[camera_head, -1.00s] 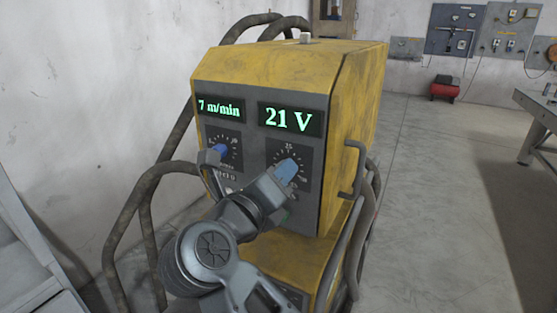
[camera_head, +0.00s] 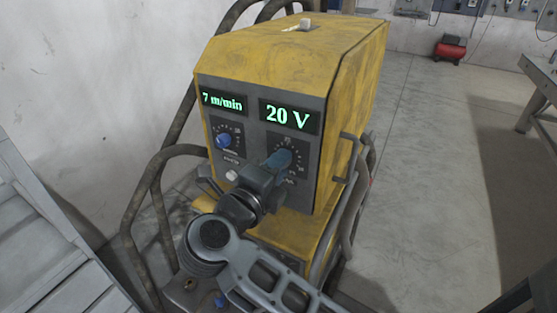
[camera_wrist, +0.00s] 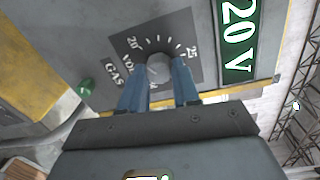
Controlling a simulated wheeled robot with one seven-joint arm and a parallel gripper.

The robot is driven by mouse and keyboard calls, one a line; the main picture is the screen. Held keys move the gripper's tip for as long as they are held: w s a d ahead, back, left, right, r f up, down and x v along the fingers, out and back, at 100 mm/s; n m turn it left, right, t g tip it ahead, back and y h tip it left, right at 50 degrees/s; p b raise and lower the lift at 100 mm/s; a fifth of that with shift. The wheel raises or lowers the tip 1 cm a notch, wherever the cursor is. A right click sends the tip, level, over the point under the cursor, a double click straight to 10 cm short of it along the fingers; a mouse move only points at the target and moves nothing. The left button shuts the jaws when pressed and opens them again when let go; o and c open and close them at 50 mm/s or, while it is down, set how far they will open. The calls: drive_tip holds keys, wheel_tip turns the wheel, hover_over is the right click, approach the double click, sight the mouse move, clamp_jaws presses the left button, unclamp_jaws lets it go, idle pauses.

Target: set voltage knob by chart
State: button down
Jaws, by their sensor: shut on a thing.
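The yellow welding machine (camera_head: 270,58) has a grey front panel with two green displays. The right display (camera_head: 289,116) reads 20 V and the left display (camera_head: 223,101) reads 7 m/min. My gripper (camera_head: 280,160) is at the voltage knob below the right display, and its blue fingers cover most of the knob in the head view. In the wrist view the round grey voltage knob (camera_wrist: 158,69) sits between the two blue fingers of my gripper (camera_wrist: 160,76), which are shut on it. The dial around it shows marks 20 and 25. No chart is visible.
A blue wire-feed knob (camera_head: 223,140) is left of the voltage knob. A grey bench (camera_head: 540,85) stands at the right. The floor right of the machine is clear.

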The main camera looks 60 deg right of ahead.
idle(0.4)
drive_tip(key=c, duration=0.8)
unclamp_jaws()
drive_tip(key=shift+s+a+r+b, duration=0.1)
drive_tip(key=shift+a+b, duration=0.35)
drive_tip(key=shift+a, duration=1.5)
drive_tip(key=shift+s+a+r+b, duration=0.1)
drive_tip(key=shift+a+b, duration=0.35)
drive_tip(key=shift+a, duration=1.5)
drive_tip(key=shift+s, duration=0.1)
